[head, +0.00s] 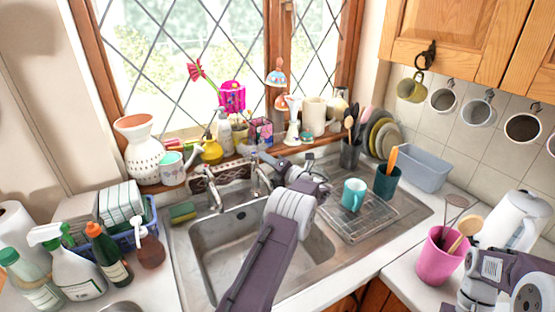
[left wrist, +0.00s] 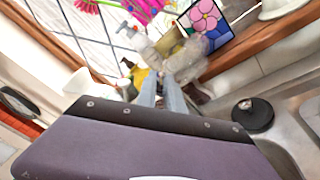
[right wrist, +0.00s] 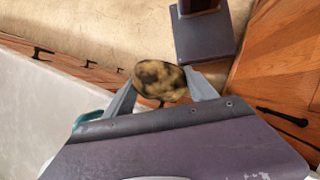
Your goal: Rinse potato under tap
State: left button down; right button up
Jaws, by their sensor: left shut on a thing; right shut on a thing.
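The potato (right wrist: 160,80) is yellow-brown with dark patches. My right gripper (right wrist: 162,88) is shut on it, with a finger on each side, above the floor and in front of wooden cupboards. In the head view my right arm is at the lower right and its gripper is out of frame. The tap (head: 211,190) is chrome and stands at the back of the sink (head: 205,262), with a second spout to its right. My left gripper (head: 264,157) is at the sink's back edge by this spout; its fingers (left wrist: 171,92) are close together. What they grip is unclear, likely the tap's handle.
A teal mug (head: 353,193) stands on a wire rack (head: 375,222) right of the sink. A pink pot (head: 438,262) and a white kettle (head: 512,222) are at the right. Bottles (head: 75,265) and a blue basket (head: 150,215) crowd the left counter. The windowsill is full.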

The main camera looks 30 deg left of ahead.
jog(key=shift+s+a+f, duration=0.1)
jog(key=shift+s+f, duration=0.05)
jog(key=shift+s, duration=0.35)
pick_arm(q)
jog(key=shift+s+f+m+t+h, duration=0.1)
jog(key=shift+s+m+t+h, duration=0.15)
jog(key=shift+m+t, duration=0.25)
jog(key=shift+s+m+t+h, duration=0.2)
jog(key=shift+m+t, duration=0.1)
jog(key=shift+t, duration=0.4)
pick_arm(e)
jog(key=shift+w, duration=0.1)
pick_arm(q)
jog(key=c, duration=1.5)
grip_release()
